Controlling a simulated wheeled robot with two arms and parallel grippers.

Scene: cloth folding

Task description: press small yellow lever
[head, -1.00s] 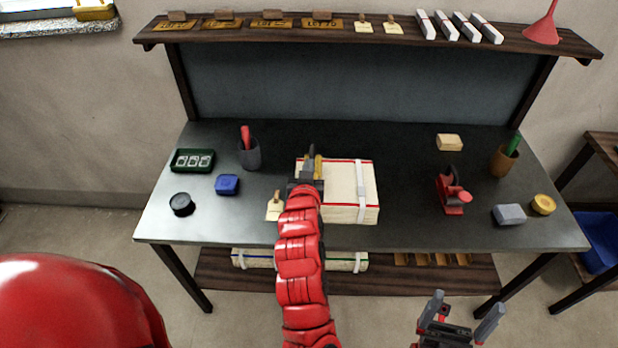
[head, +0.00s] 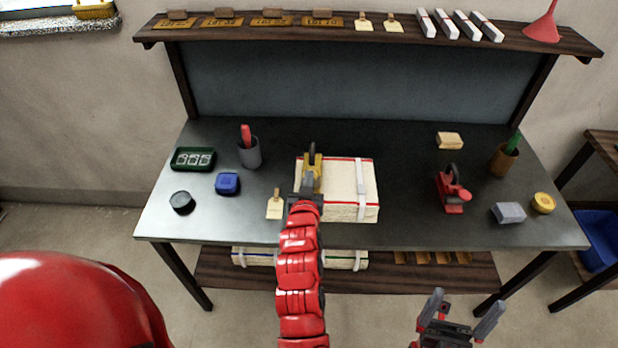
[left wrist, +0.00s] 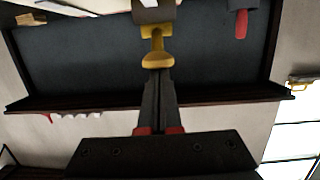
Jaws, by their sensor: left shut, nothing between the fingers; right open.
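The small yellow lever (left wrist: 158,60) belongs to a yellow device (head: 317,163) with a dark upright part. The device stands at the left part of a cream box with red edging and a white strap (head: 345,190), on the dark workbench. My left gripper (head: 307,180) is shut and empty, just on the near side of the yellow device. In the left wrist view its closed fingertips (left wrist: 157,76) are right at the lever's rounded yellow end; I cannot tell if they touch. My right gripper (head: 466,303) is open and empty, in front of the bench.
A red device (head: 452,190) stands to the right on the bench. A shelf (head: 350,34) runs along the back.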

